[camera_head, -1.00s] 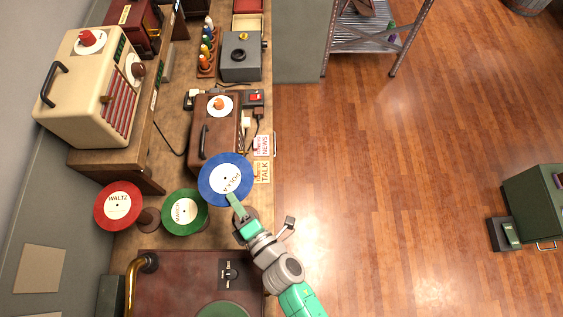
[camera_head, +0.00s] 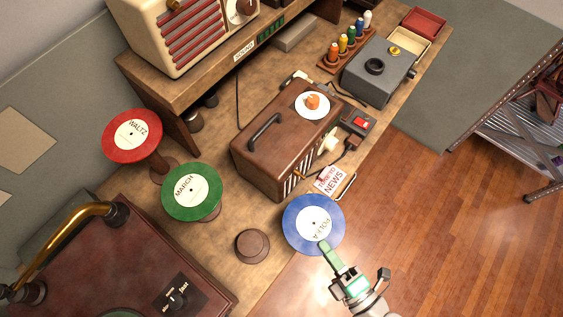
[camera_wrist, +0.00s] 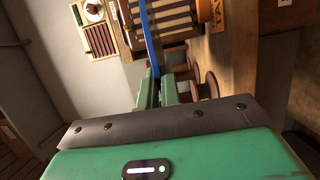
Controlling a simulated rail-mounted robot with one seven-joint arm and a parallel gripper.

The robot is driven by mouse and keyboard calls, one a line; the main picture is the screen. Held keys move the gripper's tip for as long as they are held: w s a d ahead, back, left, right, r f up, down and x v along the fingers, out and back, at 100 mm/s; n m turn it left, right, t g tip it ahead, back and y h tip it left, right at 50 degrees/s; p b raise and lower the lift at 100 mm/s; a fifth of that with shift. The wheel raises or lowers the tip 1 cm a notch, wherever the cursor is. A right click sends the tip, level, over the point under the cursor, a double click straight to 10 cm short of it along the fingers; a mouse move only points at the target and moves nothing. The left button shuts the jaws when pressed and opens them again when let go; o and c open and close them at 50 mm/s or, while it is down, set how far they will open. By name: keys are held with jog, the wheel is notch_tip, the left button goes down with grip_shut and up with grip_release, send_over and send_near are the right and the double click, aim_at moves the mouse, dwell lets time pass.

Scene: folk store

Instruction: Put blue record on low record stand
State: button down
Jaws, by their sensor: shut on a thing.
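The blue record (camera_head: 313,224) has a white label reading POLKA. My gripper (camera_head: 325,246) is shut on its near rim and holds it out over the table's front edge. In the wrist view the blue record (camera_wrist: 151,42) shows edge-on between my gripper's fingers (camera_wrist: 158,92). A low round wooden stand (camera_head: 252,245) stands empty on the table, left of the blue record and apart from it. The green MARCH record (camera_head: 191,191) and the red WALTZ record (camera_head: 132,136) rest on other stands farther left.
A brown wooden box (camera_head: 265,150) with a handle stands behind the blue record, with a NEWS card (camera_head: 331,181) beside it. A dark red record player (camera_head: 125,245) with a brass arm fills the front left. Bare tabletop surrounds the empty stand.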

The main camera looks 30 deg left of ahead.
jog(key=s+a, duration=0.3)
jog(key=a, duration=0.1)
jog(key=s+a+f+p, duration=0.1)
jog(key=s+a, duration=0.3)
jog(key=s+a+p, duration=0.1)
jog(key=s+a, duration=0.2)
jog(key=a, duration=0.1)
jog(key=shift+s+f, duration=0.25)
jog(key=shift+s, duration=0.1)
jog(key=shift+f+b, duration=0.3)
jog(key=shift+f, duration=1.4)
jog(key=shift+f, duration=0.2)
jog(key=c, duration=1.6)
grip_release()
jog(key=shift+r, duration=0.1)
